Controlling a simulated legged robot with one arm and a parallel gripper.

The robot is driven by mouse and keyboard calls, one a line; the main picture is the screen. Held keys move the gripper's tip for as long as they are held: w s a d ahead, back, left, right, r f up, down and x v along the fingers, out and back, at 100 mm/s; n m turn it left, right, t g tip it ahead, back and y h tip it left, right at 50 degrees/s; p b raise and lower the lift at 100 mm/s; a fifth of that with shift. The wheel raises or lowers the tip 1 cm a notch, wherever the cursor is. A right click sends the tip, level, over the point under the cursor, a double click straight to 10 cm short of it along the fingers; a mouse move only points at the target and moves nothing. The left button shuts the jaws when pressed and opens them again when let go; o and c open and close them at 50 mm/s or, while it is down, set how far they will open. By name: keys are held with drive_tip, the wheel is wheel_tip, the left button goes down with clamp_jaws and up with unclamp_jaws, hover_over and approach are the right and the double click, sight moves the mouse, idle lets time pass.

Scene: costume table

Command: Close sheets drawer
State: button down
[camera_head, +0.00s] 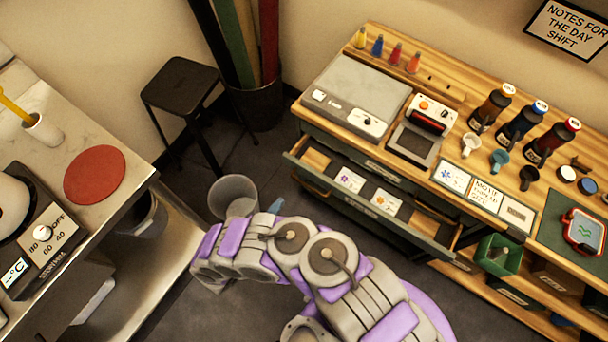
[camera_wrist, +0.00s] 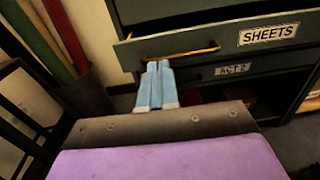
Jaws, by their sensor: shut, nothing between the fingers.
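The sheets drawer (camera_head: 410,236) is pulled out from the dark cabinet under the wooden counter, and cards with coloured prints lie inside it. In the wrist view, its dark front (camera_wrist: 220,38) bears a white SHEETS label (camera_wrist: 267,34) and a brass bar handle (camera_wrist: 190,54). My gripper (camera_wrist: 157,84) has light blue fingers, shut together and empty. In the wrist view the fingertips appear just below the left part of the handle; I cannot tell if they touch. In the head view my gripper (camera_head: 275,205) is in front of the drawer's left half.
A second labelled drawer (camera_wrist: 232,70) is below the sheets drawer. A grey bin (camera_head: 234,190) stands on the floor beside my gripper. A black stool (camera_head: 180,85) and a bin of fabric rolls (camera_head: 258,105) stand behind. A marble-topped counter (camera_head: 110,210) is at the left.

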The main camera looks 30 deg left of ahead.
sight(306, 170)
drive_tip(key=shift+y, duration=0.3)
drive_tip(key=w, duration=0.9)
drive_tip(key=w+d, duration=0.1)
drive_tip(key=w, duration=0.3)
drive_tip(key=shift+w+f, duration=0.15)
drive_tip(key=shift+f, duration=0.25)
drive_tip(key=shift+d, duration=0.1)
